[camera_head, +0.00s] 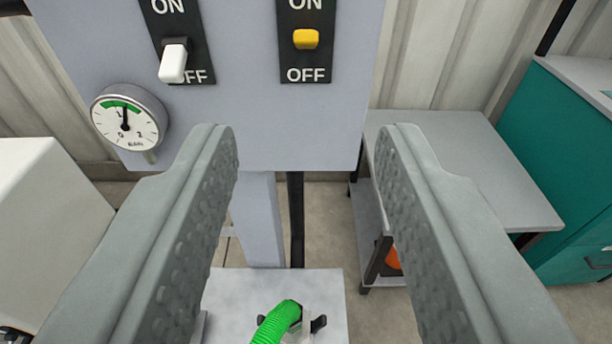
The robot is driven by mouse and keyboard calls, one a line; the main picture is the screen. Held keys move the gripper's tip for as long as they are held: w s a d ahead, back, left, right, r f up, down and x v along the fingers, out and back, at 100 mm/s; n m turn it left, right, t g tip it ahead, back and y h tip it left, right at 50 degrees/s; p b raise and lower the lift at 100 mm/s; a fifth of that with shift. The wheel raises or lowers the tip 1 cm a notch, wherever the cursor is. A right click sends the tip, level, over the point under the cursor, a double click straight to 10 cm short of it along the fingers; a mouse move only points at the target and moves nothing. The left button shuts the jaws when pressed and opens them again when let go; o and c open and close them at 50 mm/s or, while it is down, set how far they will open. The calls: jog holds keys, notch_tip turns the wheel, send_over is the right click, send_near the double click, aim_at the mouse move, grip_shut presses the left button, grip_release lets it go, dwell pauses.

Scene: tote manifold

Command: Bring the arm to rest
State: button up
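My gripper (308,150) shows as two grey padded fingers, one at left and one at right. They are wide apart with nothing between them. The fingers are in front of a grey panel (238,125) that carries two switches. The left switch has a white lever (173,63) angled down over the OFF label. The right switch has a yellow lever (306,39) between its ON and OFF labels. A round gauge (127,118) is on the panel's left side, with its needle in the green band.
A green ribbed hose (277,325) ends at a fitting on a grey plate (235,290) below. A grey table (480,165) stands at right, beside a teal cabinet (570,165). A white box-like thing (45,225) is at left. Some bare floor (328,230) shows between.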

jog(key=shift+s, duration=0.1)
jog(key=s+f, duration=0.2)
jog(key=s, duration=3.2)
jog(key=shift+t, duration=0.4)
